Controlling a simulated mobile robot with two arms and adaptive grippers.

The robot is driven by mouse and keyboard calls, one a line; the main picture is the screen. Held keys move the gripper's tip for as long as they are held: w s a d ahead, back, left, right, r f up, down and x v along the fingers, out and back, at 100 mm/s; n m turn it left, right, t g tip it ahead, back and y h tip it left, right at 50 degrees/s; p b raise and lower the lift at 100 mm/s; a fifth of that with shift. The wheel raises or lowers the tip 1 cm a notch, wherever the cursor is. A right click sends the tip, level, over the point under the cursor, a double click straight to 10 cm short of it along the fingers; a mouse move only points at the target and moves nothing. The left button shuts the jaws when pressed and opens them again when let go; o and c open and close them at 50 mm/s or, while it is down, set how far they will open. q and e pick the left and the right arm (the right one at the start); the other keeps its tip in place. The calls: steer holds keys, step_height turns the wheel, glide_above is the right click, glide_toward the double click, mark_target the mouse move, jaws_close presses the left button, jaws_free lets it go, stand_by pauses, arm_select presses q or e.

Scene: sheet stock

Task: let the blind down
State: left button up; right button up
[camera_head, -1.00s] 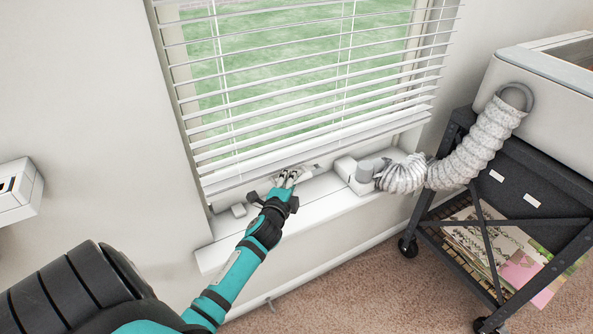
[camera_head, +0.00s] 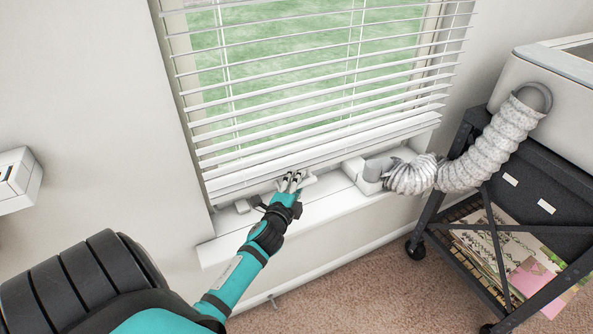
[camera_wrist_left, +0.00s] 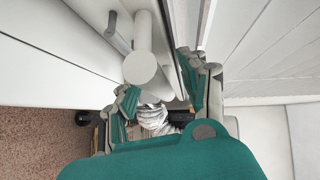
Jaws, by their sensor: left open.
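The white slatted blind (camera_head: 330,72) hangs over the window, with its slats spread and green showing between them. Its bottom rail (camera_head: 400,130) hangs just above the sill (camera_head: 325,205) and slants upward to the right in the head view. My left gripper (camera_head: 292,180) is at the rail's lower edge, left of its middle, above the sill. In the left wrist view my left gripper (camera_wrist_left: 160,92) has its fingers apart, with the blind at its right finger. I cannot tell whether it touches the rail. My right gripper is not in view.
A white fitting (camera_head: 365,173) on the sill joins a ribbed hose (camera_head: 475,160), which runs to a white machine (camera_head: 535,75) on a dark wheeled cart (camera_head: 440,225). A white box (camera_head: 20,180) is on the wall at left. Carpet lies below.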

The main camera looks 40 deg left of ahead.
arm_select(q)
steer(key=shift+s, duration=0.2)
steer(key=v, duration=1.1)
steer(key=shift+s, duration=0.25)
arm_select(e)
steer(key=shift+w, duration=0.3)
arm_select(q)
steer(key=shift+d+r, duration=0.1)
steer(key=shift+d, duration=0.05)
